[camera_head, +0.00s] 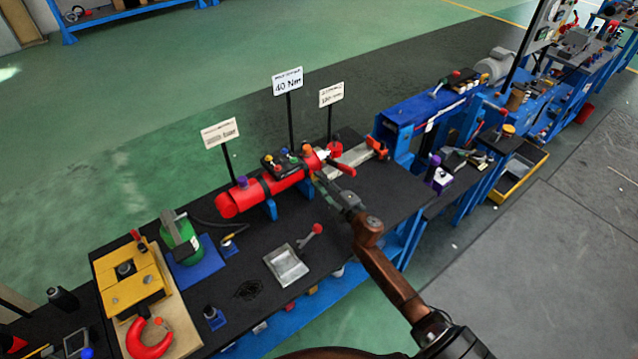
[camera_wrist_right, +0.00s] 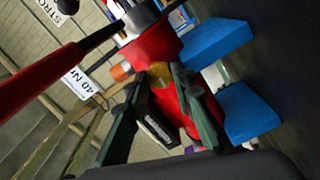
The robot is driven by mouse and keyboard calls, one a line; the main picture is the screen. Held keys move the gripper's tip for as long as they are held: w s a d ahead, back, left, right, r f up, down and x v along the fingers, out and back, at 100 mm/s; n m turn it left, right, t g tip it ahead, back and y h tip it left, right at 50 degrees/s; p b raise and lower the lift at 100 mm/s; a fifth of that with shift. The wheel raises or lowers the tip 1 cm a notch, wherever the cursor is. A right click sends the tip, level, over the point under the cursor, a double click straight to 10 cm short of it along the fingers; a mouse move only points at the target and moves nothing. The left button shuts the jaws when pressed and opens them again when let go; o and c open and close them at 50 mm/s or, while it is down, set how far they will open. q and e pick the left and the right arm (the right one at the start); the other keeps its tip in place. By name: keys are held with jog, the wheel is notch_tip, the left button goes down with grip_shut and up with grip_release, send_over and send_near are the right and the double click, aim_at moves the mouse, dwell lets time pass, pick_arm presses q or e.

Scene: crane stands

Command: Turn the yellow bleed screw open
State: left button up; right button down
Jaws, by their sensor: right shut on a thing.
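The red cylinder (camera_head: 228,206) lies on blue supports on the dark bench in the head view. In the right wrist view its red body (camera_wrist_right: 152,45) fills the upper middle. The yellow bleed screw (camera_wrist_right: 160,72) shows as a small yellow piece on the cylinder's side, partly covered by fingers. My right gripper (camera_wrist_right: 162,80) is shut on it, with a green-grey finger on either side. In the head view my right gripper (camera_head: 322,182) is at the cylinder's near right end, and the screw is hidden there. My left gripper is not in view.
A red lever (camera_wrist_right: 45,90) crosses the left of the wrist view, and blue supports (camera_wrist_right: 218,38) stand at its right. In the head view a metal tray (camera_head: 286,266) and a red-knobbed lever (camera_head: 309,237) lie in front. Signs on poles, including a 40 Nm sign (camera_head: 287,80), stand behind.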

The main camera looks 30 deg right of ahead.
jog(key=shift+f+n+b, duration=0.15)
jog(key=shift+n+b, duration=0.35)
jog(key=shift+n, duration=1.1)
jog(key=c, duration=1.7)
grip_release()
jog(key=shift+o, duration=0.2)
jog(key=shift+s, duration=0.1)
jog(key=s, duration=1.1)
jog(key=shift+s+d, duration=0.4)
jog(key=shift+d, duration=0.05)
